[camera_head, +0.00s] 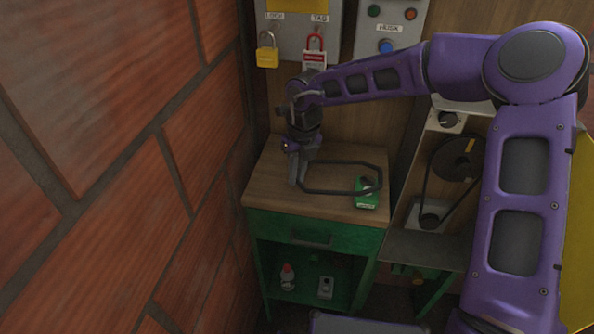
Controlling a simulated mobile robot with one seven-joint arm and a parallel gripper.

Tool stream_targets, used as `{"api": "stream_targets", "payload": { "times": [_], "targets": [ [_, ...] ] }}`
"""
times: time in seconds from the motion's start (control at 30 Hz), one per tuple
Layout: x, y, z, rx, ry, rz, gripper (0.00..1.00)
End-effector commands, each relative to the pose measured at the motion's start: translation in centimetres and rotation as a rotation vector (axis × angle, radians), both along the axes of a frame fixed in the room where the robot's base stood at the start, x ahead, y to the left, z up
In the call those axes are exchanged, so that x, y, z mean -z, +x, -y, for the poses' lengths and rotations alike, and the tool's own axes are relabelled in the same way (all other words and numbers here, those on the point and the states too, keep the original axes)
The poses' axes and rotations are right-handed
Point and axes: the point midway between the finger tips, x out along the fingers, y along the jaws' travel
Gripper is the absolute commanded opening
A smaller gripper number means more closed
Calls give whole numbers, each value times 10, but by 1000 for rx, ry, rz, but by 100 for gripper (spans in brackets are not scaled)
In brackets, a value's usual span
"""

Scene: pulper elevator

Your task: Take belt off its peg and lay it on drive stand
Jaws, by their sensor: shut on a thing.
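A black belt (345,162) forms a stiff, long loop at the wooden top of the green cabinet. My gripper (297,178) is shut on the loop's left end and points down. The loop extends to the right from the fingers, and its right end passes near a small green item. I cannot tell whether the belt touches the wood or hangs just above it. To the right is a grey stand (420,247), probably the drive stand, with a dark pulley (458,158) and a second dark belt around it. I cannot make out the peg.
The cabinet's wooden top (285,160) also bears the green item (367,195). A brick wall (110,170) closes the left side. A yellow padlock (267,50) and a red one (314,56) hang at the back panel. Small items stand on the cabinet's lower shelf.

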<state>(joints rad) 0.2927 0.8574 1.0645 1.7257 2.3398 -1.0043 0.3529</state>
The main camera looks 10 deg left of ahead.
Motion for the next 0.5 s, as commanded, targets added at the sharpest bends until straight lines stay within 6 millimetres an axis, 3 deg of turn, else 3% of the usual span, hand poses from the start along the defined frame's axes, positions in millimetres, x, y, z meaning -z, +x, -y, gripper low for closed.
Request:
{"api": "stream_targets", "payload": {
  "times": [0.17,0.2,0.37,0.5],
  "targets": [
    [0,0,0,0,0,0,0],
    [0,0,0,0,0,0,19],
    [0,0,0,0,0,0,48],
    [0,0,0,0,0,0,49]
  ]
}}
